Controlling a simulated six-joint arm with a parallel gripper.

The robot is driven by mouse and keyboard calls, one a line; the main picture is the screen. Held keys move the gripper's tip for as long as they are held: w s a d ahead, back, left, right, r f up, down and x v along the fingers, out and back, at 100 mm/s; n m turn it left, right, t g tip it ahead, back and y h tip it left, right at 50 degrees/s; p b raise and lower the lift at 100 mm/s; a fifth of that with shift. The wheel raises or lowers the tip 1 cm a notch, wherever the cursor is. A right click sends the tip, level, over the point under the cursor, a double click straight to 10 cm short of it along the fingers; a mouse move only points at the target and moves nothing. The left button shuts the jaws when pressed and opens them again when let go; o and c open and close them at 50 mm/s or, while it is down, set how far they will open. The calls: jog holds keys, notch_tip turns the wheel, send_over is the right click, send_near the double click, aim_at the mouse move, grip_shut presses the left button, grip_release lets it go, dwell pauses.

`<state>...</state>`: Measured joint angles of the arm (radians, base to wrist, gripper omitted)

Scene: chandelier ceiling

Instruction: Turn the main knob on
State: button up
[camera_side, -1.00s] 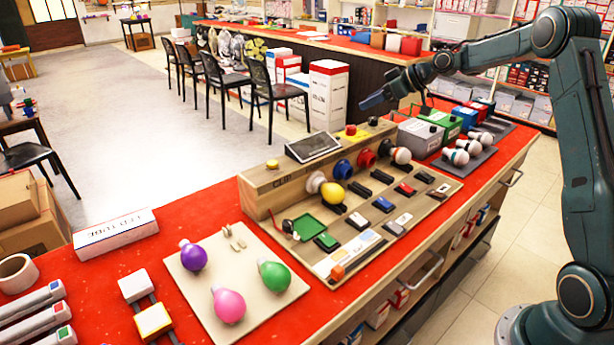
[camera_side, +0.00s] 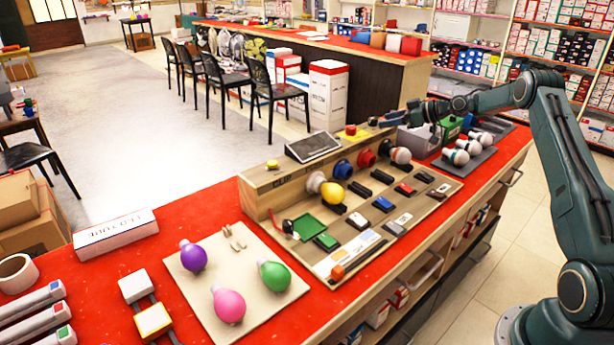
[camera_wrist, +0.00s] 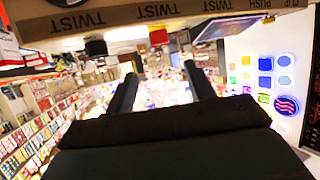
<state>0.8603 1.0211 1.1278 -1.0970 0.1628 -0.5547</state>
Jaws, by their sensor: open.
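A wooden test board (camera_side: 262,200) with sockets and switches stands on the red counter. On its top ledge sit a yellow box with a red button (camera_side: 351,130) and a small dark knob (camera_side: 373,122); I cannot tell for certain which one is the main knob. My gripper (camera_side: 384,120) is open and empty by the right end of the ledge, close to the dark knob; contact is unclear. In the wrist view my two fingers (camera_wrist: 160,72) are apart. Beyond them show the red-and-yellow button (camera_wrist: 158,37) and a dark knob (camera_wrist: 97,48).
A dark tablet (camera_side: 314,146) leans on the ledge to the left. A grey box (camera_side: 415,140) and a green box (camera_side: 451,127) stand to the right, near several bulbs (camera_side: 455,156). Colored bulbs (camera_side: 228,303) lie on a front mat.

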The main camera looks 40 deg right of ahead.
aim_at(352, 127)
jog(key=shift+x, duration=6.75)
jog(key=shift+f, duration=0.2)
jog(key=c, duration=1)
